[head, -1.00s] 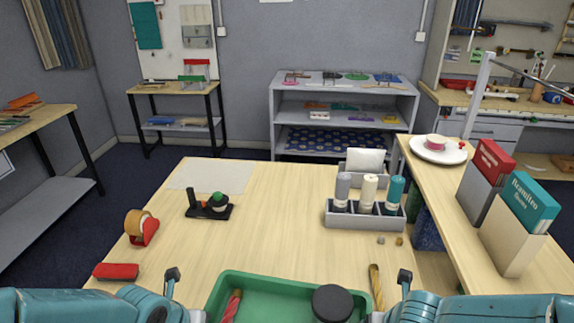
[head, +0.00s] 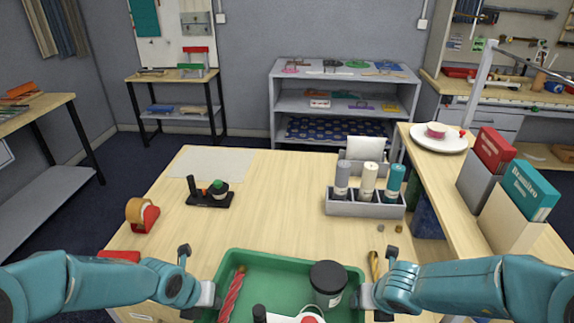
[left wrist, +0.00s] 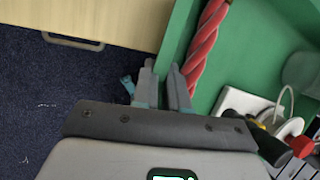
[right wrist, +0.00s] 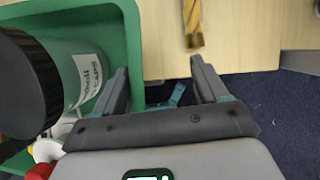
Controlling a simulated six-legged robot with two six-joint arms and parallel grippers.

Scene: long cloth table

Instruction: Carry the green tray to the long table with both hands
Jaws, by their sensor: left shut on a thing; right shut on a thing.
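The green tray (head: 256,259) is at the bottom of the head view, at the near edge of the wooden table (head: 270,190). It holds a red twisted rod (head: 232,292), a black-lidded jar (head: 328,280) and a red-and-white item (head: 311,317). My left gripper (head: 207,298) is shut on its left side; the fingers (left wrist: 163,80) show beside its wall. I cannot tell whether the tray touches the table.
A yellow twisted rod (head: 374,265) lies near the right gripper. A grey caddy with bottles (head: 365,209), a black stand (head: 208,200) and a tape dispenser (head: 143,215) stand on the table. A side counter (head: 445,185) runs along the right. The table's middle is clear.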

